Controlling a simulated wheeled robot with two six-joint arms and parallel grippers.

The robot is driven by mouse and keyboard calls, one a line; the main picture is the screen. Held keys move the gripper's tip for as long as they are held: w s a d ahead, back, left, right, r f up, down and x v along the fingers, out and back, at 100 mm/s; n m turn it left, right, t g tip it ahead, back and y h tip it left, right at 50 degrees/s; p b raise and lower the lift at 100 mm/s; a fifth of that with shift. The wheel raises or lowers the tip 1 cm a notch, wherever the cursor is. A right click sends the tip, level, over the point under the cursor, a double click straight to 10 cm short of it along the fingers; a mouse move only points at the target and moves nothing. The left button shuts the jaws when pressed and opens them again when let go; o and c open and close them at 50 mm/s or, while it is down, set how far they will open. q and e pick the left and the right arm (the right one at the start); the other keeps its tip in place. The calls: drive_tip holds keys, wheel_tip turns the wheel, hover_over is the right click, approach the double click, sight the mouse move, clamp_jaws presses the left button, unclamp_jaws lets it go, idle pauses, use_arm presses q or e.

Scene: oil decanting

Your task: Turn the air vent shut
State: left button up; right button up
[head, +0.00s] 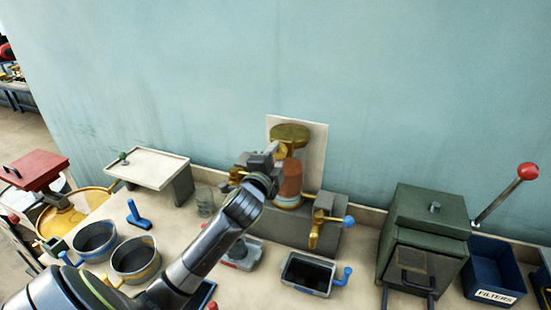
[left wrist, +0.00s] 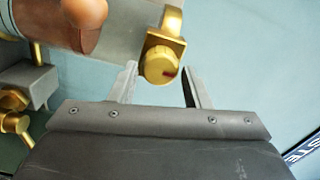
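The air vent looks to be the round brass knob (left wrist: 160,66) with a red mark, on a square brass plate below a curved brass pipe. My left gripper (left wrist: 158,72) is open, with one finger on each side of the knob in the left wrist view. Whether the fingers touch it I cannot tell. In the head view my left gripper (head: 258,163) is at the left side of the copper and brass vessel (head: 291,178), in front of the pale wall board (head: 313,150); it hides part of the fittings there. My right gripper is not in view.
A grey block with brass valves (head: 318,225) stands right of the vessel. A tray with a blue handle (head: 307,273) and round pans (head: 136,259) sit on the bench. A green box (head: 425,238) and a blue filters bin (head: 493,270) stand at the right.

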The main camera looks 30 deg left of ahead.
use_arm(q)
drive_tip(key=shift+o, duration=1.3)
drive_tip(key=shift+s+d+f+b, duration=0.15)
drive_tip(key=shift+s+b, duration=0.15)
drive_tip(key=shift+s, duration=0.3)
drive_tip(key=v, duration=1.6)
drive_tip(key=shift+s, duration=0.1)
